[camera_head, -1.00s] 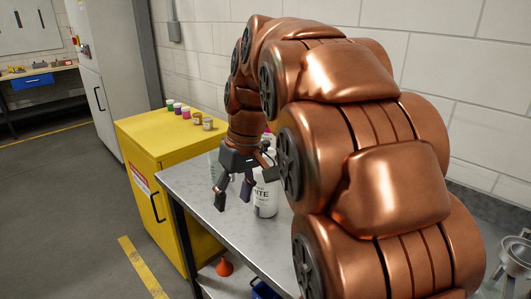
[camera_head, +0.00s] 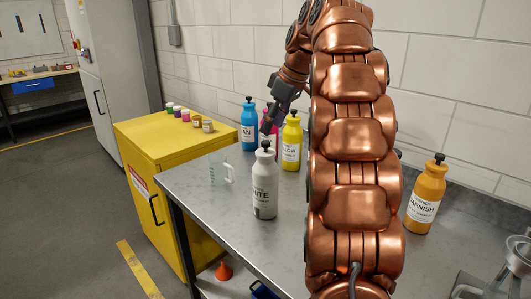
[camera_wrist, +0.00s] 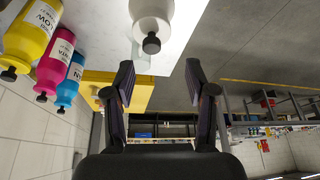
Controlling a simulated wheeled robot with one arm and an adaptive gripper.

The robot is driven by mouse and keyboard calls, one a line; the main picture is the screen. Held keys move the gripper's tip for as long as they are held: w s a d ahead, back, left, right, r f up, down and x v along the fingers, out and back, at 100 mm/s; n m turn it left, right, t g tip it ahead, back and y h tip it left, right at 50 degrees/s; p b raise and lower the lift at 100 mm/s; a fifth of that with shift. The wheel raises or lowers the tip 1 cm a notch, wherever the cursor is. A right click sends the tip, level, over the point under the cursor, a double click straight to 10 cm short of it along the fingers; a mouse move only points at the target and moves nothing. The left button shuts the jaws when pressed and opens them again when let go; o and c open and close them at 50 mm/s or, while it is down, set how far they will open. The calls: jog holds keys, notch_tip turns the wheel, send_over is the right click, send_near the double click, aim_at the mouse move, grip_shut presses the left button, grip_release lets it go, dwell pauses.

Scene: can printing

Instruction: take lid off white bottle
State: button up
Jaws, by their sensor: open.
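The white bottle (camera_head: 264,190) stands upright on the grey metal table (camera_head: 200,173). Its small black lid (camera_head: 265,144) is on top of it. My gripper (camera_head: 268,127) is open and empty, just above and near the lid in the head view; the exact gap is hard to tell there. In the wrist view the lid (camera_wrist: 151,44) and the white bottle (camera_wrist: 150,15) lie beyond my open fingertips (camera_wrist: 160,76), roughly between their lines, with no finger touching the lid.
Blue (camera_head: 248,128), magenta (camera_head: 270,118) and yellow (camera_head: 291,145) bottles stand close behind the white one. A clear measuring cup (camera_head: 219,173) is left of it. An orange varnish bottle (camera_head: 426,197) stands at the right. The table's front left is clear.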

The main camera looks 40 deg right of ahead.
aim_at(266, 142)
jog(key=shift+w+d+p+x, duration=0.15)
jog(key=shift+p+x, duration=0.15)
jog(key=shift+x, duration=0.95)
jog(key=shift+d+p+x, duration=0.15)
jog(key=shift+p+x, duration=0.15)
jog(key=shift+x, duration=1)
jog(key=shift+w+d+p+x, duration=0.1)
jog(key=shift+d+p+x, duration=0.15)
jog(key=shift+x, duration=1)
jog(key=c, duration=0.9)
